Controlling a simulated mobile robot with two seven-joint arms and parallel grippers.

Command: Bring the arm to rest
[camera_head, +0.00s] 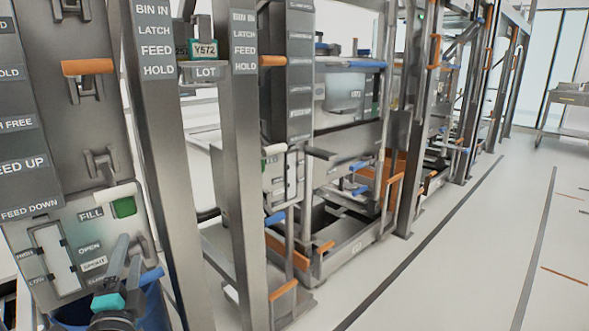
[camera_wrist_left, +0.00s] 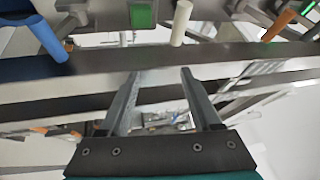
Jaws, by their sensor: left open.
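My left gripper (camera_head: 127,250) is low at the left of the head view, in front of the machine panel with the FILL label. Its two grey fingers point up, with a teal band (camera_head: 108,303) below them. In the left wrist view the gripper (camera_wrist_left: 159,74) is open, its fingers apart with nothing between them. A dark horizontal bar (camera_wrist_left: 230,58) crosses behind the fingertips; I cannot tell how far away it is. My right gripper is in neither view.
A white handle (camera_head: 115,192) and green button (camera_head: 124,207) are just above the gripper. A blue bin (camera_head: 153,308) is close below. Open floor (camera_head: 460,260) lies at the right.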

